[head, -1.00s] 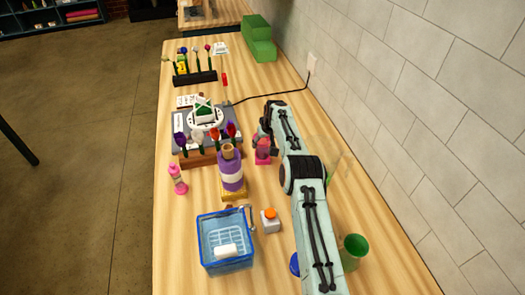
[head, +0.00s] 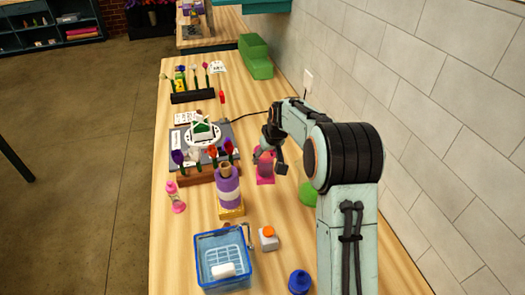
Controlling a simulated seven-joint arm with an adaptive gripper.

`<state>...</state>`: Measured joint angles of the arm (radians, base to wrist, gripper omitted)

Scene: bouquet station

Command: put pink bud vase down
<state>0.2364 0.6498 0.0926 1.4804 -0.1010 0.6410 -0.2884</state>
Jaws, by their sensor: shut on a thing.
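The pink bud vase (head: 265,162) is at the middle of the bench, right of the flower rack, over a pink square pad (head: 265,181). My gripper (head: 271,153) is at the vase's upper part and is shut on it. The dark fingers hide part of the vase. It looks upright. Whether its base touches the pad is too small to tell.
A purple bottle (head: 228,188) on a yellow block and a flower rack (head: 195,175) stand close on the left. A pink hourglass-shaped thing (head: 175,198), a blue basket (head: 226,283) and an orange-topped jar (head: 268,238) are nearer. A green thing (head: 308,193) is partly hidden by my arm.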

